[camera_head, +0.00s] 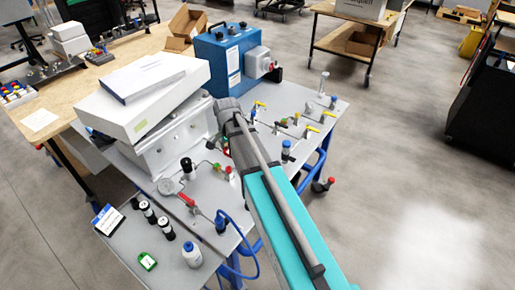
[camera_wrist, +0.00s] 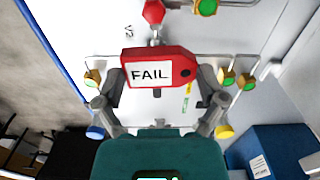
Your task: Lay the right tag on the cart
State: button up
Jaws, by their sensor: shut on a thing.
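My gripper (camera_wrist: 158,76) is shut on a red tag (camera_wrist: 187,56) with a white label reading FAIL. The tag faces the camera between the fingers, in front of a pale panel with valves; I cannot tell whether it touches the panel. In the head view my arm hides the gripper and the red tag. A blue and white tag (camera_head: 107,220) is at the cart's left edge.
Black-and-white cylinders (camera_head: 165,229), a white bottle (camera_head: 192,254) and a blue hose (camera_head: 250,245) occupy the near side. A white box (camera_head: 140,100) and a blue unit (camera_head: 222,60) stand farther back. Small valves (camera_head: 295,118) crowd the right side.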

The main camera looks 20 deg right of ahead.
jog(key=shift+a, duration=0.2)
jog(key=s+d+r+p, duration=0.2)
jog(key=s+d, duration=0.1)
jog(key=d, duration=0.8)
jog(key=shift+s, duration=0.35)
jog(key=shift+f, duration=0.1)
jog(key=w+d+f+b, duration=0.1)
jog(key=w+f+b, duration=0.2)
jog(key=w, duration=0.1)
jog(key=w+d+f+b, duration=0.2)
jog(key=w+f+b, duration=0.1)
jog(key=w, duration=0.1)
jog(key=w+d+f+b, duration=0.1)
jog(key=w+f+b, duration=0.2)
jog(key=w, duration=0.1)
jog(key=shift+w+d, duration=0.15)
jog(key=shift+d, duration=0.25)
